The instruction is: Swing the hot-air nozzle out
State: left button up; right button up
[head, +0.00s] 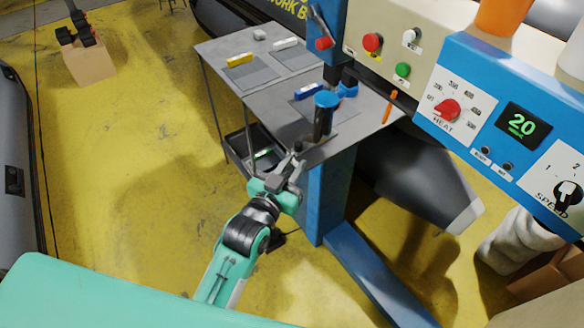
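The blue welding machine has a black upright cylinder with a blue cap (324,118) at the front of its grey table (262,103). I cannot tell for certain whether this is the hot-air nozzle or its handle. My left gripper (293,163), teal with dark fingers, is just below and left of the cylinder, by the table's front edge. It looks apart from the cylinder, and I see nothing held in it. Its finger gap is unclear from this angle. A lever with a red knob (323,43) sits higher on the blue column.
The control panel (508,120) with a heat dial, a display reading 20 and a speed dial fills the right. Small blocks and an orange stick (389,108) lie on the table. A dark tray (250,150) is below.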

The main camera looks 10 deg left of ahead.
pick_arm(q)
jog(key=shift+f, duration=0.1)
grip_shut()
jog(key=w+a+f+n+g+h+b, duration=0.25)
jog(key=a+n+h, duration=0.35)
jog(key=a+n, duration=0.6)
jog(key=w+d+n+p, duration=0.2)
jog(key=w+d+p, duration=0.3)
jog(key=w+d, duration=0.3)
jog(key=shift+w+d, duration=0.15)
jog(key=shift+d, duration=1.9)
